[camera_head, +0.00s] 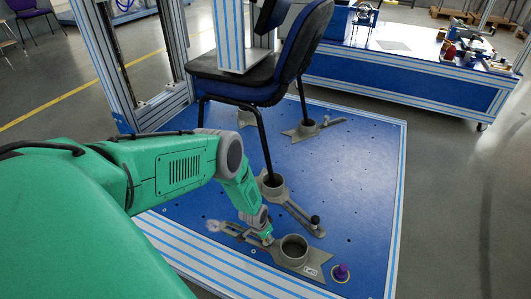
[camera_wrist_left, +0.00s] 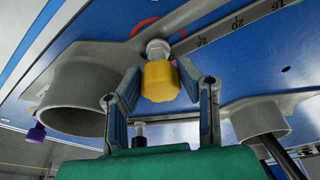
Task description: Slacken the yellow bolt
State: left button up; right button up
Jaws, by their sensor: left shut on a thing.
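The yellow bolt (camera_wrist_left: 160,82) shows in the left wrist view between the two fingers of my left gripper (camera_wrist_left: 158,78), which is shut on it. A pale metal nut or collar sits at the bolt's far end, by the grey slotted bracket (camera_wrist_left: 222,30) with a number scale. In the head view my left gripper (camera_head: 266,236) is down at the slotted arm of the front grey bracket (camera_head: 312,262). The yellow bolt is hidden there. My right gripper is not in view.
A dark chair (camera_head: 262,75) stands on the blue platform (camera_head: 355,160), one leg in a grey cup (camera_head: 272,184). A purple knob (camera_head: 341,270) is right of the front bracket. A black knob (camera_head: 315,219) tops another bracket. A workbench (camera_head: 400,85) stands behind.

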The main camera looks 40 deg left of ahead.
pick_arm(q)
jog(key=shift+a, duration=0.15)
jog(key=shift+w+n, duration=0.1)
jog(key=shift+n, duration=0.8)
jog(key=shift+n+y, duration=0.5)
jog(key=shift+n, duration=0.7)
jog(key=shift+n+y+b, duration=0.3)
jog(key=shift+n+b, duration=0.4)
jog(key=shift+n, duration=0.7)
jog(key=shift+r+n+g, duration=0.1)
jog(key=shift+n+g, duration=0.2)
jog(key=shift+n, duration=0.3)
